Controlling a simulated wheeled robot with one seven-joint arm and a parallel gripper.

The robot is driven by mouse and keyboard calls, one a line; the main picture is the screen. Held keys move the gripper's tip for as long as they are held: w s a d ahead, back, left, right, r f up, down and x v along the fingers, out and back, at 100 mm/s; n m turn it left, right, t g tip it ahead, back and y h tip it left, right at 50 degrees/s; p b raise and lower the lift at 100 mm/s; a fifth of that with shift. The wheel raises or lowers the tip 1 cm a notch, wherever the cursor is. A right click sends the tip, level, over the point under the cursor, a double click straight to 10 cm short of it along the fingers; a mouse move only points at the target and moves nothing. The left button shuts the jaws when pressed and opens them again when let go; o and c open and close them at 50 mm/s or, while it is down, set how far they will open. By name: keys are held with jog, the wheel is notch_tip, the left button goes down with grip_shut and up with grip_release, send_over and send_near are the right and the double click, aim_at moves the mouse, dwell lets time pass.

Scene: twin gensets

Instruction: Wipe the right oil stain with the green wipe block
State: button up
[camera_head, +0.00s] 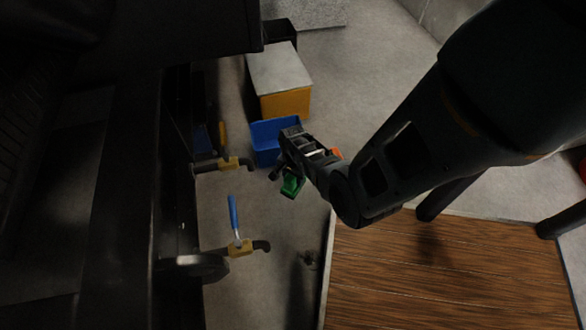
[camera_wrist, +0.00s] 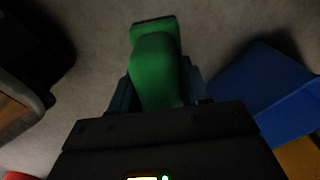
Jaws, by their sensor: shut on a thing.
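My gripper (camera_head: 283,174) is shut on the green wipe block (camera_head: 292,187) and holds it over the grey floor beside the blue bin. In the wrist view the green block (camera_wrist: 156,66) sticks out ahead of the fingers, with bare floor beyond it. A small dark patch (camera_head: 308,258) shows on the floor below my gripper in the head view, left of the wooden surface. I cannot tell if this patch is the right oil stain. No stain shows clearly in the wrist view.
A blue bin (camera_head: 266,150) stands close to my gripper, before a yellow box (camera_head: 286,103) with a grey top. Pipes with yellow valves, one with a blue handle (camera_head: 233,216), jut from the dark genset at left. A wooden surface (camera_head: 450,275) fills the lower right.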

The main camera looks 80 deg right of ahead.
jog(key=shift+r+p, duration=0.9)
jog(key=shift+r, duration=0.4)
